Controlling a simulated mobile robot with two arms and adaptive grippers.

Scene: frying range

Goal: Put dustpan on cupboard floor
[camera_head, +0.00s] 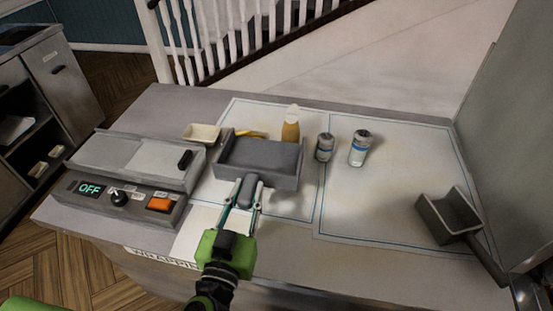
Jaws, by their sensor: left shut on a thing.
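A grey dustpan (262,157) with a wide, shallow pan is at the middle of the counter, its short handle pointing toward me. My left gripper (247,194), green with slim fingers, is shut on the dustpan's handle. Whether the pan touches the counter or hangs just above it is hard to tell. An open-fronted cupboard (52,95) stands at the far left; small items sit on its dark shelves, and its floor is hard to make out. My right gripper is not in view.
Behind the pan are a yellow-brown bottle (291,128), two shakers (324,148) (360,149) and a small cream tray (201,133). A control unit reading OFF (118,193) is left on the counter (385,260). A grey scoop (452,214) lies right. Wooden floor shows left.

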